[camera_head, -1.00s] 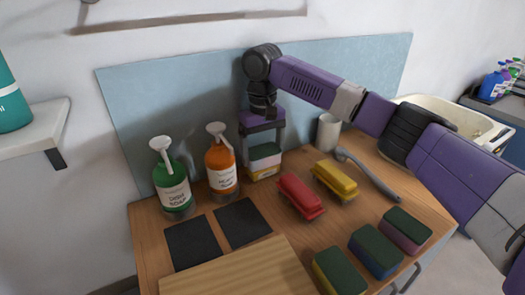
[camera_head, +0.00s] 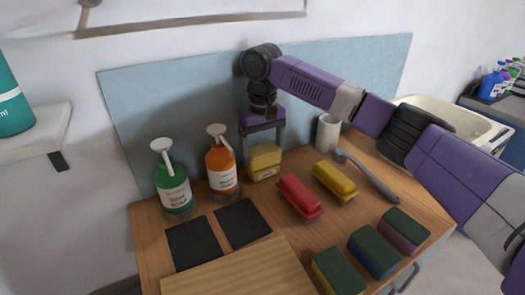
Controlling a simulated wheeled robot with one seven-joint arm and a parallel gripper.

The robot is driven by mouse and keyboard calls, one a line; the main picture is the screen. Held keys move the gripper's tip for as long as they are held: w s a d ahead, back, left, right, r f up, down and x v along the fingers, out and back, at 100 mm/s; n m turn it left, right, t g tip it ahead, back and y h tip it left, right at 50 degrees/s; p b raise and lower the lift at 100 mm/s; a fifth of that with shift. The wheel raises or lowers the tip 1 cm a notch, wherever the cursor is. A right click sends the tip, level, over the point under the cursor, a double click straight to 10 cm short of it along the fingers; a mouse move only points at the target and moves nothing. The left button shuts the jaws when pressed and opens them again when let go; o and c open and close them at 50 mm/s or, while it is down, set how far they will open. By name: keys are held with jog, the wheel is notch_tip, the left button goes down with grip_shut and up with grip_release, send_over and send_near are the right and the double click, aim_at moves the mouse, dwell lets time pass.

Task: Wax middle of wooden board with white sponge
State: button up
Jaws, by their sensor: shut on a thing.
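My gripper (camera_head: 264,136) points down at the back of the wooden table, right of the orange bottle. Its fingers are shut on a yellow block (camera_head: 265,157) with a pale mark low on its front. No white sponge can be told apart there; whether the block is a coated sponge, a container or both stacked is unclear. The wooden board (camera_head: 240,275) lies at the front edge of the picture, partly cut off, with its visible top bare.
A green bottle (camera_head: 173,188) and an orange bottle (camera_head: 222,172) stand left. Dark pads (camera_head: 193,243) lie before them. A red block (camera_head: 300,196), a yellow block (camera_head: 335,180), a grey-handled tool (camera_head: 367,175), a white cup (camera_head: 327,133) and several green-topped sponges (camera_head: 375,252) occupy the right.

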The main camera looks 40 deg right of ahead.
aim_at(263, 149)
jog(key=shift+r+p, duration=3.1)
jog(key=shift+s, duration=0.15)
